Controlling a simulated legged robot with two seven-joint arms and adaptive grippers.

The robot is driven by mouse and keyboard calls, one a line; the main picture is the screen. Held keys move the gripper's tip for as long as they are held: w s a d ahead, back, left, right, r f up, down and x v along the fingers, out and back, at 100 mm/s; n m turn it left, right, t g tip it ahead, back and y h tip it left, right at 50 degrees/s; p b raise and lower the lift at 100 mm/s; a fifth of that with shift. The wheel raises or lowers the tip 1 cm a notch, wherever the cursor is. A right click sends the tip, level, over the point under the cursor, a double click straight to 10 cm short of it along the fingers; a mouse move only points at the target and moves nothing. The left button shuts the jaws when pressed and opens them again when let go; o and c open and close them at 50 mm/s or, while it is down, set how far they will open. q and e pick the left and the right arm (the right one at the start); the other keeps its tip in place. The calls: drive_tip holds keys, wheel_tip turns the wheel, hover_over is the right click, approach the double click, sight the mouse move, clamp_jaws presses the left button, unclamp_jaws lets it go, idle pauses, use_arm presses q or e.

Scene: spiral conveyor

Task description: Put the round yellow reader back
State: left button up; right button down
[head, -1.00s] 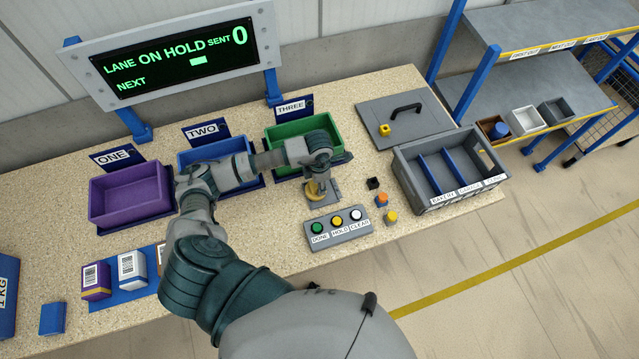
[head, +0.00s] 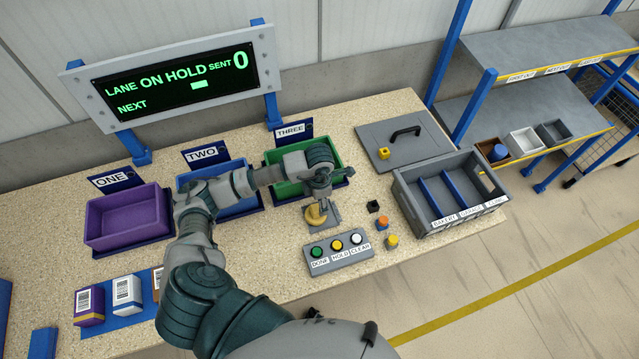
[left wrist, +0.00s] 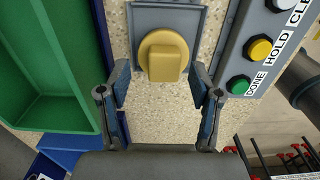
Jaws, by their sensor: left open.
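The round yellow reader (head: 315,214) is at the grey plate (head: 333,213) on the bench, between the green bin and the button panel. In the left wrist view the reader (left wrist: 163,55) overlaps the lower part of the grey plate (left wrist: 166,18), its block-shaped grip facing me. I cannot tell whether it lies flat in the plate. My left gripper (left wrist: 162,98) is open and empty, its fingers apart on either side below the reader and not touching it. In the head view the gripper (head: 320,193) is just above the reader. My right gripper is not in view.
The button panel (head: 338,253) stands close in front of the reader. The green bin (head: 330,158) is behind it. Small coloured blocks (head: 382,223) and a grey divided crate (head: 405,195) lie to the right. Boxes (head: 127,292) stand at the left front.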

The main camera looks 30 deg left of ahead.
use_arm(q)
wheel_tip(320, 180, up, 5)
drive_tip(key=shift+w+d+f, duration=0.1)
drive_tip(key=shift+w, duration=0.05)
wheel_tip(320, 180, up, 8)
drive_tip(key=b, duration=0.1)
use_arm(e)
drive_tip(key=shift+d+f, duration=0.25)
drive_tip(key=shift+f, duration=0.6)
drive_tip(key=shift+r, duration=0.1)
